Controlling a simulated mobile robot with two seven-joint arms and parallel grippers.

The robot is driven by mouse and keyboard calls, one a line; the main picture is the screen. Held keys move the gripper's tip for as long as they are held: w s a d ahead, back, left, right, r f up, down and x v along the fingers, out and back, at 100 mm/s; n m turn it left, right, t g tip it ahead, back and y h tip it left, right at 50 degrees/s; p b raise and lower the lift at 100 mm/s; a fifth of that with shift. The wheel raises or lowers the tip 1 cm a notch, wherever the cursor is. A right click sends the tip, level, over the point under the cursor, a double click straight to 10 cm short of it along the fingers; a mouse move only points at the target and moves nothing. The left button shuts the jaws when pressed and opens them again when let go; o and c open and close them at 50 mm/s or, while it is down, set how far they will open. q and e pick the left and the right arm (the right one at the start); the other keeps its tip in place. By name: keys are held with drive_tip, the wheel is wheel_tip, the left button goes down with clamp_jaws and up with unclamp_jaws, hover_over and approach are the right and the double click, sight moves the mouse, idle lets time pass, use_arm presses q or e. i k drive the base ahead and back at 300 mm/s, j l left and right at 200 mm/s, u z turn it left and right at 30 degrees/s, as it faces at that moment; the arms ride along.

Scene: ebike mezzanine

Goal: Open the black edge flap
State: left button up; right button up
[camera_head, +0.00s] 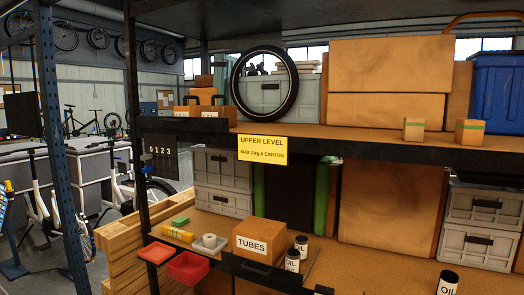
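A black panel (258,272) sits at the front edge of the lower shelf, below the cardboard box marked TUBES (259,240). It looks like the black edge flap, with a small lighter strip on its face. It appears upright against the edge, but I cannot tell for sure whether it is shut. Its lower part runs near the bottom of the picture. Neither of my grippers can be made out in the head view.
Red bins (188,267) hang at the shelf's front left. Oil cans (292,260) stand right of the TUBES box, and another oil can (447,283) is at the lower right. A dark upright post (135,110) and the upper shelf's edge (400,154) frame the space.

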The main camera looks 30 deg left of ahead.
sight(198, 123)
drive_tip(key=u, duration=1.6)
drive_tip(key=i+l+u, duration=0.1)
drive_tip(key=i+u, duration=0.2)
drive_tip(key=u, duration=0.2)
drive_tip(key=i+l+u, duration=0.25)
drive_tip(key=u, duration=0.2)
drive_tip(key=i+l+u, duration=0.15)
drive_tip(key=i+l, duration=0.2)
drive_tip(key=i+l+u, duration=0.15)
drive_tip(key=i+l, duration=0.15)
drive_tip(key=l, duration=0.15)
drive_tip(key=i+l, duration=0.35)
drive_tip(key=l, duration=0.15)
drive_tip(key=i+l, duration=0.3)
drive_tip(key=l, duration=0.2)
